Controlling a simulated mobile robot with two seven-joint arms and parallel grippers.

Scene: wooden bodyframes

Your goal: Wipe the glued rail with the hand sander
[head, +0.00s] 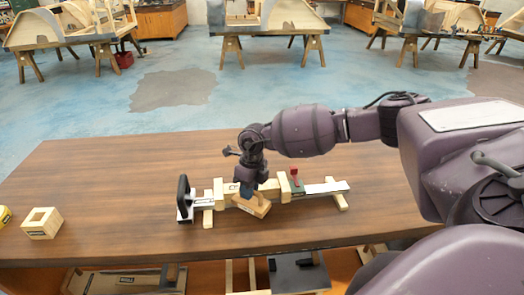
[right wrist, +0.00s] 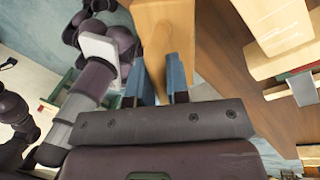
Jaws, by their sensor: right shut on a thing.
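My right gripper (head: 247,188) is shut on the hand sander (head: 252,206), a light wooden block. The sander sits at the near side of the glued rail, turned at an angle to it; whether they touch I cannot tell. In the right wrist view, the blue fingers (right wrist: 164,84) grip the sander (right wrist: 165,38). The glued rail (head: 230,190) is pale wood, held in a long bar clamp (head: 322,187) with a black end handle. My arm and gripper hide its middle. Part of the clamped wood (right wrist: 275,22) shows in the right wrist view. My left gripper is not in view.
The clamp rests on wooden strips (head: 340,201) on the brown table (head: 110,180). The far left tabletop is clear.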

